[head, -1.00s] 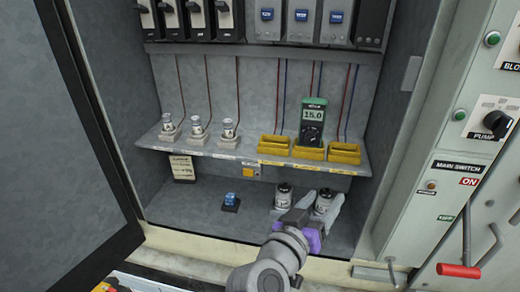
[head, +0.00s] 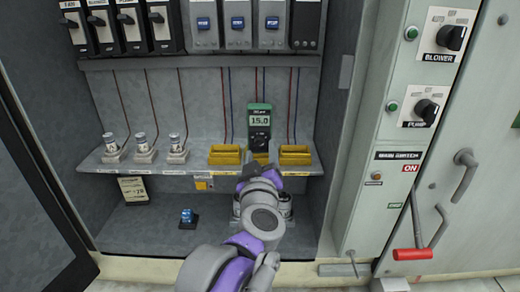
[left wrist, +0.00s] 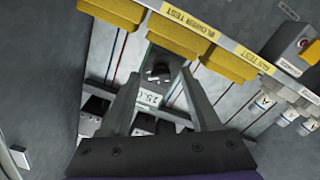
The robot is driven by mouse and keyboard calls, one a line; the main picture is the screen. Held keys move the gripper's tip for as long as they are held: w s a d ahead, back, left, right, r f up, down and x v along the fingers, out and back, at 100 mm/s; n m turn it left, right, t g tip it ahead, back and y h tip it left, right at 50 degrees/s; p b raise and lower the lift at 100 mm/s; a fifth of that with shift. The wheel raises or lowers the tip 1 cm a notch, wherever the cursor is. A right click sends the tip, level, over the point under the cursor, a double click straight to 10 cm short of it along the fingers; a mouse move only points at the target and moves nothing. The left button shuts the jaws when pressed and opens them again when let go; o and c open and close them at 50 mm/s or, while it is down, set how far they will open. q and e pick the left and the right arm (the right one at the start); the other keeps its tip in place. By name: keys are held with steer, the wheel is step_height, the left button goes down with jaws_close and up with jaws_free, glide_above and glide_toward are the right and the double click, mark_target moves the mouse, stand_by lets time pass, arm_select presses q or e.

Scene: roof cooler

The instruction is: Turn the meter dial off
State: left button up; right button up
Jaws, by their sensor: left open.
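The green meter (head: 259,118) stands upright behind the middle yellow tray on the cabinet shelf, its screen reading 15.0. Its dark dial (head: 260,138) is below the screen; which mark it points to is too small to read. My left gripper (head: 262,178) is just in front of and below the middle tray, its fingers partly hidden by my wrist. In the left wrist view the meter (left wrist: 152,97) appears upside down between the open, empty fingers of my left gripper (left wrist: 158,72), with the dial (left wrist: 160,72) near the fingertips. A gap to the dial cannot be judged. My right gripper is out of view.
Yellow trays (head: 224,155) line the shelf edge (head: 140,168), with several small fuses (head: 157,138) at left. A blue-topped block (head: 187,216) sits on the cabinet floor. The switch panel (head: 405,140) and red-handled lever (head: 412,254) are at right.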

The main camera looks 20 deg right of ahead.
arm_select(q)
steer(key=shift+x, duration=0.8)
jaws_close()
